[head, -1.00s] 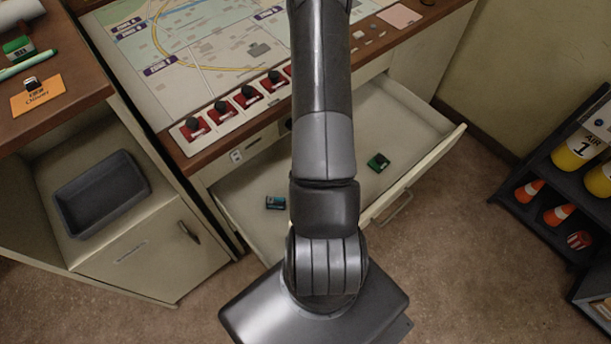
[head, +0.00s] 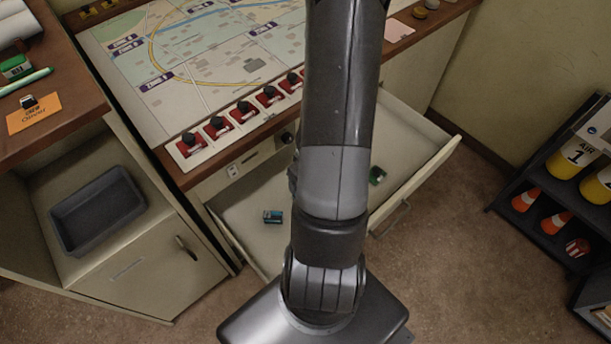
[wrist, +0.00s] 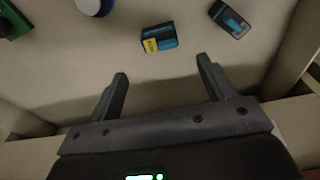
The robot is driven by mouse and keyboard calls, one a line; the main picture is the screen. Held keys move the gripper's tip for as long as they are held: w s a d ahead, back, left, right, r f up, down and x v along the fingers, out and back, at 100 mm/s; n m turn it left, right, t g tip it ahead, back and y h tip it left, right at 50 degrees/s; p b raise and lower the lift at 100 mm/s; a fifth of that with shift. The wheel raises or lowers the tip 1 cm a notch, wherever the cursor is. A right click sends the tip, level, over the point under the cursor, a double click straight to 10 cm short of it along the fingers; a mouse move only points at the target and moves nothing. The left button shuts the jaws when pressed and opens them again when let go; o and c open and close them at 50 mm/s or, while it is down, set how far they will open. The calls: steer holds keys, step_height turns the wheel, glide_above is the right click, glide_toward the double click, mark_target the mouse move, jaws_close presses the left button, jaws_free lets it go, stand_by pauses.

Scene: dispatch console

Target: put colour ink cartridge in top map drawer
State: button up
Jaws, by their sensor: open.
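The open drawer (head: 400,185) under the map console has a pale floor, partly hidden behind my arm in the head view. A small teal and dark item (head: 272,217) lies in it left of my arm, and a green item (head: 376,175) lies at the right. In the wrist view a teal box with a yellow label (wrist: 160,37) and a dark cartridge-like piece with a teal label (wrist: 229,19) lie on the pale floor. I cannot tell which is the colour ink cartridge. My gripper (wrist: 162,80) is open and empty, with both items beyond its fingertips; the head view hides it.
A blue and white round item (wrist: 95,5) and a green item (wrist: 10,22) lie at the wrist view's upper left. A grey tray (head: 72,238) sits in the left cabinet. A dark rack (head: 520,190) with yellow cylinders and cones stands right. Bare floor lies between.

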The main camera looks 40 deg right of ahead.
steer(key=shift+s+r, duration=0.1)
steer(key=shift+r, duration=0.35)
steer(key=w+a+r+t+h, duration=0.1)
steer(key=w+a+r, duration=0.2)
steer(key=r, duration=0.7)
steer(key=w+a+r+h, duration=0.1)
steer(key=w+a+r, duration=0.2)
steer(key=r, duration=0.7)
steer(key=s+a+r+t+y, duration=0.1)
steer(key=s+a+r, duration=0.3)
steer(key=a+r, duration=0.3)
steer(key=s+a+r+t+y, duration=0.1)
steer(key=s+a+r, duration=0.3)
steer(key=a+r, duration=0.3)
step_height(320, 180, up, 3)
steer(key=shift+s+r+t, duration=0.15)
steer(key=shift+s+t, duration=0.25)
steer(key=shift+c, duration=0.4)
